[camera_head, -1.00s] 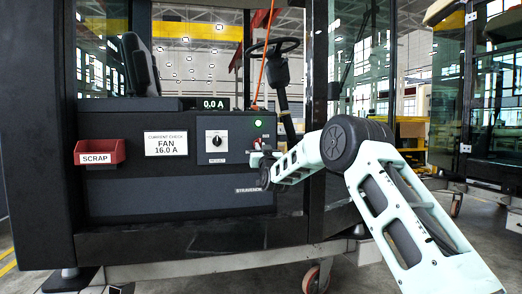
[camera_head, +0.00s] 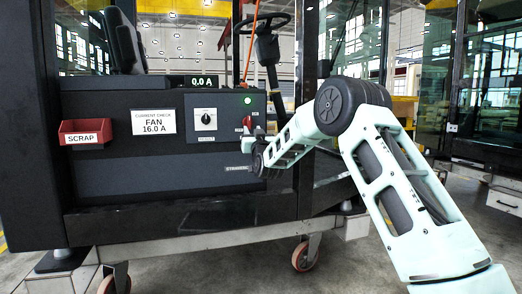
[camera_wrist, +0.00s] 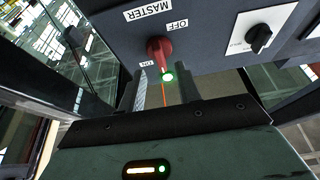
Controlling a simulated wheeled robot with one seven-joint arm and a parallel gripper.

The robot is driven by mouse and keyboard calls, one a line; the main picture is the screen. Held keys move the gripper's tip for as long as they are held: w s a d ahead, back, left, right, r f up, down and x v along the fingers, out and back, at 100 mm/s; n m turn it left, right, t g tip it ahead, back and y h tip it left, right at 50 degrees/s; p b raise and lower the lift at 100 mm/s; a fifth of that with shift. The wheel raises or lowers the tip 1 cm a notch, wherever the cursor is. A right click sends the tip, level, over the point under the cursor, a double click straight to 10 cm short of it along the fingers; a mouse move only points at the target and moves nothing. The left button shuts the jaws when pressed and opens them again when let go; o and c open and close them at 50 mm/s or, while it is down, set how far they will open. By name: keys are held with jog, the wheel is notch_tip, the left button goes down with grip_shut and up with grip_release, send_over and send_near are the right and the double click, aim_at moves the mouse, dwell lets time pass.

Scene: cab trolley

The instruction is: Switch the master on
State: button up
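The red master switch (camera_wrist: 159,50) stands out from the dark panel in the wrist view, with MASTER and OFF labels beside it. The switch lies just beyond the fingertips, and I see nothing held. In the head view my arm partly hides the gripper. I cannot tell whether a finger touches the switch.
A black selector knob (camera_head: 206,118) on a white plate is left of the master. A green lamp (camera_head: 247,100) glows above it. The display (camera_head: 193,81) reads 0.0 A. A red SCRAP bin (camera_head: 84,132) and a FAN 16.0 A card (camera_head: 153,121) are further left. An orange cord (camera_head: 251,45) hangs above.

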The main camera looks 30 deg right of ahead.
jog(key=v, duration=1.3)
jog(key=shift+p, duration=0.3)
jog(key=s+a+f+n+g+y, duration=0.2)
jog(key=a+f+g+y, duration=0.15)
jog(key=a, duration=0.55)
jog(key=s+a+f+n+g+y, duration=0.2)
jog(key=a+f+y, duration=0.15)
jog(key=a, duration=0.65)
jog(key=s+a+f+n+g+y, duration=0.1)
jog(key=s+a+f+g+y, duration=0.15)
jog(key=s+a, duration=0.35)
jog(key=s+a+f+n+g+y, duration=0.1)
jog(key=s+a+f+n+g, duration=0.1)
jog(key=s+a+f+g, duration=0.25)
jog(key=s+f+n+g+h, duration=0.2)
jog(key=s+g, duration=0.3)
jog(key=s, duration=1.1)
jog(key=s+f+n+g+h, duration=0.15)
jog(key=s+g, duration=0.25)
jog(key=s, duration=1.2)
notch_tip(320, 180, up, 30)
jog(key=w+a+p, duration=0.1)
jog(key=p, duration=2.8)
jog(key=shift+p, duration=0.4)
